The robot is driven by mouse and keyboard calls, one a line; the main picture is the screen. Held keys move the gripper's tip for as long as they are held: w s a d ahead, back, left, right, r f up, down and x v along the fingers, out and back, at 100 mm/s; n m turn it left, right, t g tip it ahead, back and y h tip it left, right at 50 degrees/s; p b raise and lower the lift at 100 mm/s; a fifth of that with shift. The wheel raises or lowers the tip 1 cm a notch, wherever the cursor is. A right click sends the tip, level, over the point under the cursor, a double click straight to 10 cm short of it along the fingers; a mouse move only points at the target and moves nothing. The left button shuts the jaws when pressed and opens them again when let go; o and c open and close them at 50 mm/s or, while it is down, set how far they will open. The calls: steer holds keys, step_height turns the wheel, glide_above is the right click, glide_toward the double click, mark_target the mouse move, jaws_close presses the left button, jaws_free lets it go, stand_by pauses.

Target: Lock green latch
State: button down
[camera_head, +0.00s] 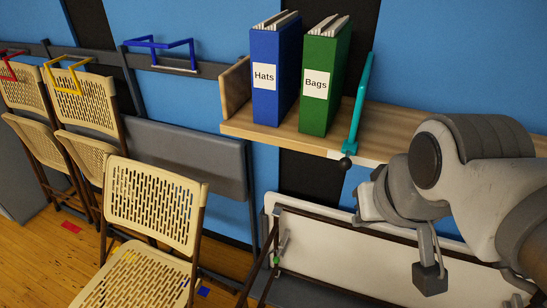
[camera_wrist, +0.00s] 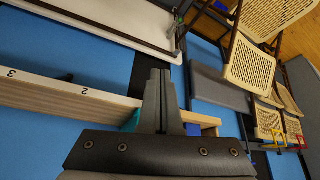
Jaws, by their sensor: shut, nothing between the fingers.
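A small green piece (camera_head: 276,261), which looks like the green latch, sits by a metal fitting on the dark leg frame of a folded white table (camera_head: 350,255). This is low in the head view, below the shelf. The piece is too small to tell whether it is locked. My gripper (camera_wrist: 160,73) is shut and empty in the wrist view. Its fingertips overlap the dark wall stripe, beside the shelf edge and apart from the table's frame. The folded table also shows at the top of the wrist view (camera_wrist: 110,22). I cannot make out the green piece there.
A wooden shelf (camera_head: 255,136) holds a blue "Hats" binder (camera_head: 272,95), a green "Bags" binder (camera_head: 318,105) and a teal bookend (camera_head: 358,105). Beige folding chairs (camera_head: 150,205) stand left. Blue (camera_head: 160,43) and yellow (camera_head: 68,70) brackets are on the wall rail.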

steer(key=shift+f, duration=0.1)
steer(key=w+d+f+n+h+b, duration=0.3)
steer(key=w+f+n+b, duration=0.7)
steer(key=w+f, duration=1.25)
steer(key=w+a+f+n+y+b, duration=0.1)
steer(key=a+f+y, duration=0.2)
steer(key=f, duration=0.5)
steer(key=a+f+n+y+b, duration=0.1)
steer(key=a+f, duration=0.3)
steer(key=f, duration=0.4)
steer(key=w+a+f+n+g+y+b, duration=0.1)
steer(key=a+f+n+y, duration=0.1)
steer(key=f, duration=0.7)
steer(key=a+y, duration=0.1)
steer(key=y, duration=0.1)
steer(key=shift+w+a+y, duration=0.3)
steer(key=shift+w+a, duration=0.05)
steer(key=shift+f, duration=0.2)
